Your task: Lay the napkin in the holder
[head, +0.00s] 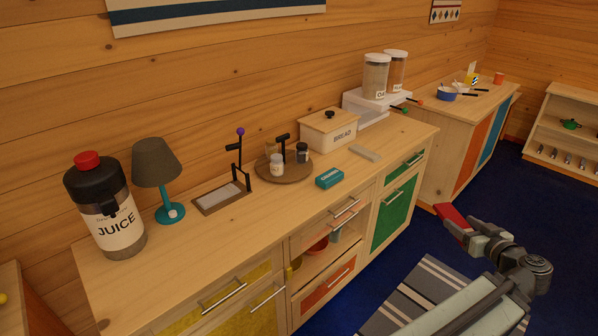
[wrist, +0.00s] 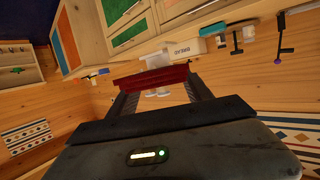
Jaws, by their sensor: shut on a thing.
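My gripper (head: 462,222) is at the right in the head view, out over the floor in front of the counter. It is shut on a folded red cloth, the napkin (head: 453,214), which also spans the fingers in the wrist view (wrist: 150,77). The holder looks to be the low wooden tray (head: 209,209) on the counter, with a white sheet or stack in it. A black upright arm with a purple knob (head: 240,131) stands at its right end. The knob also shows in the wrist view (wrist: 277,61). My gripper is far to the right of the holder.
Left of the holder stand a teal lamp (head: 157,165) and a juice dispenser (head: 105,215). To its right are a round tray (head: 266,176) with jars, a teal box (head: 329,178), a bread box (head: 328,131) and canisters (head: 375,78). Blue carpet lies below.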

